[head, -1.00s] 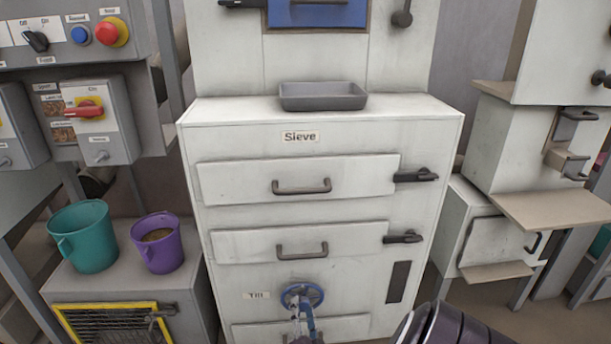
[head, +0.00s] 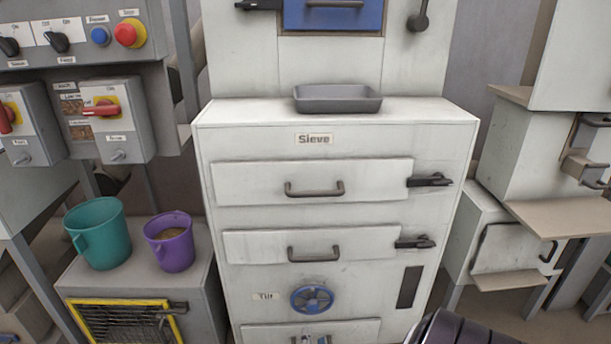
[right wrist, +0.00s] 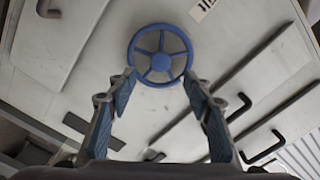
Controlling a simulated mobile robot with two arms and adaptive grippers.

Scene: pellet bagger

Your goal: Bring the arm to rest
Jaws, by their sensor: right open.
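My right gripper (right wrist: 160,82) is open and empty in the right wrist view, its two blue-padded fingers spread. The blue tilt handwheel (right wrist: 160,56) lies beyond the fingertips, apart from them and not gripped. In the head view the handwheel (head: 312,299) sits on the white sieve cabinet (head: 450,135), beside its label. A dark part of my right arm shows at the bottom right. My left gripper is not in view.
A grey tray (head: 338,99) stands on the cabinet top. Handles and latches stick out from the drawer fronts. A teal bucket (head: 98,233) and a purple cup (head: 170,242) stand on a grey box at left. A tan shelf (head: 565,218) juts out at right.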

